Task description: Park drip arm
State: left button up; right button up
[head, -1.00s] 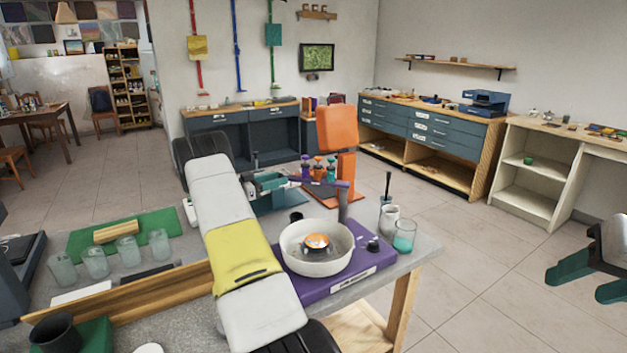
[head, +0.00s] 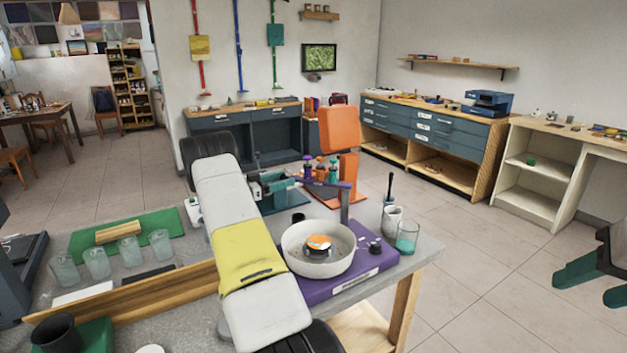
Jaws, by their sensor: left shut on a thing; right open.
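The bar points left from the post, outside the basin's far rim. My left gripper (head: 284,184), with teal fingers, is shut at the bar's left end; the exact contact is too small to see. My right gripper (head: 590,284) is open and empty at the right edge, away from the table.
An orange stand (head: 338,130) with several small bottles (head: 320,168) is behind the drip arm. A cup with a brush (head: 391,217) and a teal glass (head: 407,236) stand right of the basin. Several glasses (head: 97,263) stand left of my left arm. Floor on the right is clear.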

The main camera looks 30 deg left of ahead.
pick_arm(q)
jog(key=v, duration=0.7)
jog(key=shift+s+a, duration=0.15)
jog(key=shift+s, duration=0.2)
